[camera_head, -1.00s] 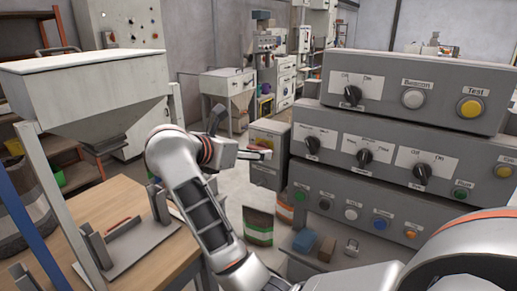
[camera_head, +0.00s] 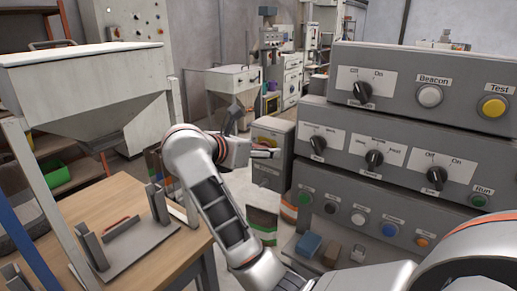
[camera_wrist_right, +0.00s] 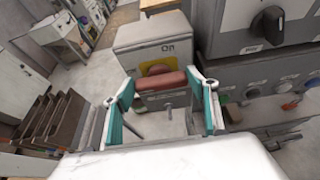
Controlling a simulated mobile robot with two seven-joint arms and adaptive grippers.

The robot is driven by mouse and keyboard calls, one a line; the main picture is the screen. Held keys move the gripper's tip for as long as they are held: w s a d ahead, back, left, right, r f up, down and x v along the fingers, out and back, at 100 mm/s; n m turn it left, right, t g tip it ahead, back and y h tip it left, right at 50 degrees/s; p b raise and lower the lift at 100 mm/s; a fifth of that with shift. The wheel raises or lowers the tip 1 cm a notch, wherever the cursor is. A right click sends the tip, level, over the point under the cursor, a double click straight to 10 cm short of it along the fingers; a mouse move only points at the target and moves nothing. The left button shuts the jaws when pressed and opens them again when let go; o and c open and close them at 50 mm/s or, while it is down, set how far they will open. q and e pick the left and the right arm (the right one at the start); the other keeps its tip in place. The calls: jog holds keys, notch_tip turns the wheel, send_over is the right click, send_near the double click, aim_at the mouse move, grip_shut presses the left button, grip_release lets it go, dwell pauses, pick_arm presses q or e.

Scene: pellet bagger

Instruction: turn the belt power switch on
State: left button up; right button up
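A grey switch box (camera_head: 274,165) with a yellow plate stands beyond my right gripper, left of the stacked control panels. In the right wrist view, the switch box (camera_wrist_right: 152,35) shows an "On" label at its top and a red rotary handle (camera_wrist_right: 162,82) lying roughly crosswise. The box's full lettering cannot be read, so the frames do not confirm it is the belt power switch. My right gripper (camera_head: 250,135) is open in front of this box. In the wrist view its teal fingers (camera_wrist_right: 162,88) are on either side of the handle; contact is not clear. My left gripper is not in view.
Grey control panels (camera_head: 400,120) with several knobs and buttons stand close on the right. A hopper (camera_head: 85,85) and a wooden table (camera_head: 150,275) with a grey fixture are on the left. Bags (camera_head: 262,222) stand on the floor below the gripper.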

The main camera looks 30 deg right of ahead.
pick_arm(q)
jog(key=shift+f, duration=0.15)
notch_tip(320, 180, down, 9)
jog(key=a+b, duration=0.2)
jog(key=b, duration=0.9)
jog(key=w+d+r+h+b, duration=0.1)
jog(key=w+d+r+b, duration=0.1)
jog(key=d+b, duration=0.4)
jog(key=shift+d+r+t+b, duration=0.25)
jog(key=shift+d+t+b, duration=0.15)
jog(key=shift+b, duration=1.4)
pick_arm(e)
jog(key=shift+s+d+f+m+t, duration=0.1)
jog(key=shift+s+f+m+t, duration=0.15)
jog(key=shift+m+t, duration=1.55)
jog(key=shift+s+d+f+m+t, duration=0.15)
jog(key=shift+m+t, duration=0.5)
jog(key=shift+m, duration=2.15)
jog(key=shift+s+d+f+m+t, duration=0.1)
jog(key=shift+s+f+m+t, duration=0.2)
jog(key=shift+m+t, duration=1.5)
jog(key=shift+m+g, duration=0.5)
jog(key=shift+g, duration=0.05)
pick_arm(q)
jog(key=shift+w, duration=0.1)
pick_arm(e)
jog(key=o, duration=1.1)
